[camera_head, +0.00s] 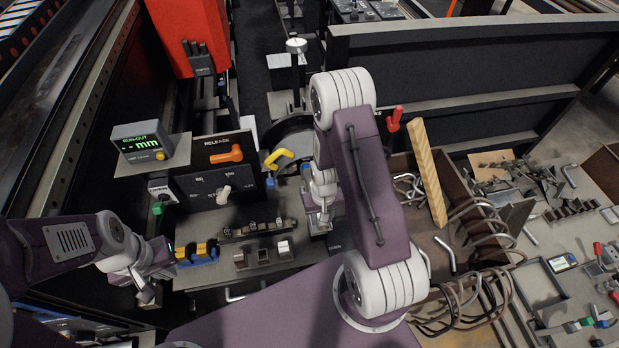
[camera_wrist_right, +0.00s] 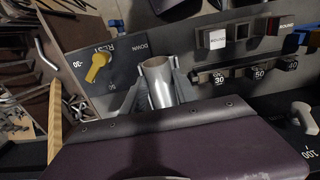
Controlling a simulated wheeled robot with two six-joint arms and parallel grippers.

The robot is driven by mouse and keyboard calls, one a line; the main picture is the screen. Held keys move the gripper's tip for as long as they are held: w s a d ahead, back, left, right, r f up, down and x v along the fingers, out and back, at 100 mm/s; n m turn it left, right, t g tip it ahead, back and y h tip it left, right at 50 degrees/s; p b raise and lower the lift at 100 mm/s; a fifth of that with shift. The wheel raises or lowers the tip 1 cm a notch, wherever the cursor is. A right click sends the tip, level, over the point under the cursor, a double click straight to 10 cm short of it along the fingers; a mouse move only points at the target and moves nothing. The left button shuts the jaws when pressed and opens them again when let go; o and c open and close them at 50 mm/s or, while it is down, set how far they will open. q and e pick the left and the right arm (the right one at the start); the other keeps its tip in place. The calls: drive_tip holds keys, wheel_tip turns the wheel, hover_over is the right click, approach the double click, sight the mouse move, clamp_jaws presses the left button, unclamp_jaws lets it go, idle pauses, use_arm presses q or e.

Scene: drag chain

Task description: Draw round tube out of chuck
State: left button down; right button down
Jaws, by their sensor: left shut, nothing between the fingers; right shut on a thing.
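The round tube (camera_wrist_right: 160,82) is a grey metal tube with its open end towards the camera in the right wrist view. My right gripper (camera_wrist_right: 157,92) is shut on it, one finger on each side. In the head view my right gripper (camera_head: 320,222) points down right of the tooling blocks, and its own arm hides much of that area. I cannot make out the chuck for certain in either view, nor whether the tube's far end is inside it. My left gripper (camera_head: 150,292) is shut and empty at the lower left, apart from the tube.
A run-out display (camera_head: 141,141) is at the left. A wooden bar (camera_head: 427,172) and bent tubes (camera_head: 462,285) crowd the right.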

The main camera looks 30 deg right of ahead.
drive_tip(key=s, duration=0.2)
drive_tip(key=s+a, duration=0.1)
drive_tip(key=s, duration=0.1)
drive_tip(key=shift+s+r, duration=0.1)
drive_tip(key=shift+r, duration=0.2)
idle(0.3)
drive_tip(key=c, duration=0.9)
unclamp_jaws()
drive_tip(key=shift+o, duration=0.2)
wheel_tip(320, 180, up, 9)
